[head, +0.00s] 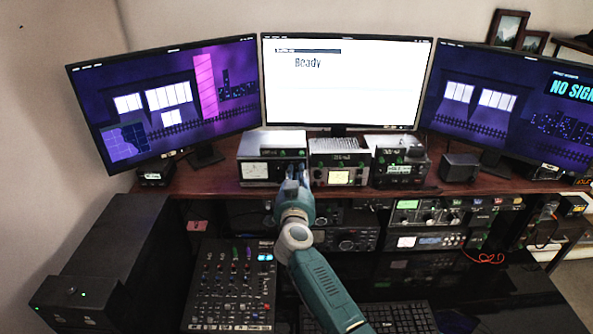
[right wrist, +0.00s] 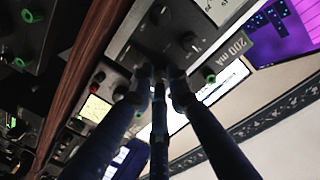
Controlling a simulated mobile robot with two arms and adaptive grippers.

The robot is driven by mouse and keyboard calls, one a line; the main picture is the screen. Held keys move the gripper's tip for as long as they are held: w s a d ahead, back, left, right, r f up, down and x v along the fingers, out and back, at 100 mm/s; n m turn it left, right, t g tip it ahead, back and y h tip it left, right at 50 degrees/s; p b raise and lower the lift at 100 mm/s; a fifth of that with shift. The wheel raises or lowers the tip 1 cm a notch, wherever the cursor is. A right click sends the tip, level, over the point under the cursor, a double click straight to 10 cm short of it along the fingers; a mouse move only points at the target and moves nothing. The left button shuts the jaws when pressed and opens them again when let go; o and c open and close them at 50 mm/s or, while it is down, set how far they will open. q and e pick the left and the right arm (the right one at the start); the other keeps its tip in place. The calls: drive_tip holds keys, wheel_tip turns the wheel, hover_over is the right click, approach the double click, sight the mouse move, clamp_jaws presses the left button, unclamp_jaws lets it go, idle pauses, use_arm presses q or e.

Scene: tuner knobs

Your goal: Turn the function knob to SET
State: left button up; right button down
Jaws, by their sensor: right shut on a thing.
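The tuner (head: 272,145), a grey box with a lit meter on its front, stands on the wooden shelf below the middle monitor. My right gripper (head: 293,174) is at the right part of its front panel. In the right wrist view the fingers (right wrist: 158,84) of my right gripper are closed together at the grey panel (right wrist: 150,48), shut on a knob there. The fingers hide that knob, and its pointer and labels cannot be read. Two other dark knobs, including this one (right wrist: 190,41), show bare on the panel. My left gripper is not in view.
More radio units, such as this one (head: 339,162), stand right of the tuner. Three monitors stand behind, the middle one (head: 345,85) reading "Ready". A mixer (head: 233,290) and a keyboard (head: 400,316) lie below. The shelf edge (right wrist: 82,65) runs close by the gripper.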

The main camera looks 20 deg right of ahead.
drive_tip(key=shift+r+m, duration=0.1)
drive_tip(key=shift+m, duration=0.9)
drive_tip(key=c, duration=1.7)
unclamp_jaws()
drive_tip(key=shift+o, duration=0.2)
drive_tip(key=shift+s, duration=0.1)
drive_tip(key=v, duration=1.2)
drive_tip(key=shift+r, duration=0.1)
